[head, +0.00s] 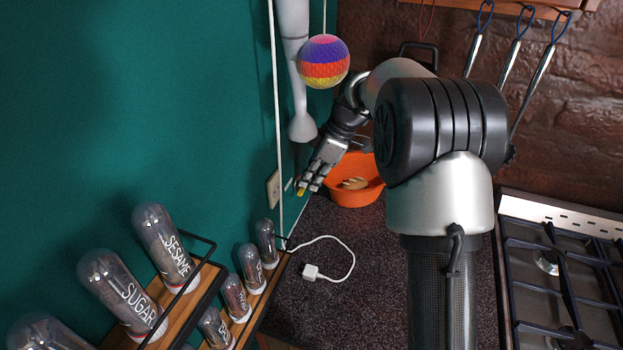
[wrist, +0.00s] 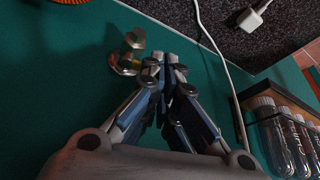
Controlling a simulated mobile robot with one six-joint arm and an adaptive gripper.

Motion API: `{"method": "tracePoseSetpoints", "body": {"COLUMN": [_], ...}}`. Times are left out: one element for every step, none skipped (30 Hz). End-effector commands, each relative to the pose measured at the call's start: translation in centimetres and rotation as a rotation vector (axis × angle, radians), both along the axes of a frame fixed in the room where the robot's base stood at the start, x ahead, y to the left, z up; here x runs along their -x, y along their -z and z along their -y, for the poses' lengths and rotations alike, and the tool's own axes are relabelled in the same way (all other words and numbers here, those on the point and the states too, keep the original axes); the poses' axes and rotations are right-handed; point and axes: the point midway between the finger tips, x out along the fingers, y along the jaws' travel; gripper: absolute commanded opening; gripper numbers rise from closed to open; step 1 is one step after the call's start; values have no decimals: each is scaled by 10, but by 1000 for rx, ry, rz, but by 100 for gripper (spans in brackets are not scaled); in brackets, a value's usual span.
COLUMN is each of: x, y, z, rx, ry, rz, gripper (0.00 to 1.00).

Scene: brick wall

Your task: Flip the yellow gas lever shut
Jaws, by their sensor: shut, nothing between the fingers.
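The yellow gas lever (head: 301,192) shows only as a small yellow spot by the green wall in the head view, largely hidden by my gripper (head: 308,186). In the wrist view a small metal gas fitting (wrist: 126,58) with a dull yellow-green end (wrist: 135,38) sits on the green wall. My gripper (wrist: 165,60) is shut and empty, its fingertips just right of the fitting. A small gap shows between them in the wrist view; I cannot tell whether they touch in depth. The lever's exact angle is not clear.
An orange bowl (head: 356,190) stands on the dark speckled counter (head: 350,245) behind my gripper. A white cable with a plug (head: 311,272) lies on the counter. Spice jars (head: 167,247) stand on wall shelves at lower left. A striped ball (head: 324,62) hangs above. The stove (head: 560,280) is right.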

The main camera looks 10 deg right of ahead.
Motion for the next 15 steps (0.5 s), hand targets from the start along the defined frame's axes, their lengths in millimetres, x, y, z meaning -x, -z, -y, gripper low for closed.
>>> {"method": "tracePoseSetpoints", "body": {"x": [0,0,0,0,0,0,0,0,0,0,0,0,0,0,0], "y": [0,0,0,0,0,0,0,0,0,0,0,0,0,0,0], "z": [0,0,0,0,0,0,0,0,0,0,0,0,0,0,0], "rx": [0,0,0,0,0,0,0,0,0,0,0,0,0,0,0], "ry": [0,0,0,0,0,0,0,0,0,0,0,0,0,0,0], "rz": [0,0,0,0,0,0,0,0,0,0,0,0,0,0,1], "gripper": [6,8,11,13,15,18,20,22,24,26,28,31,33,35,38]}}
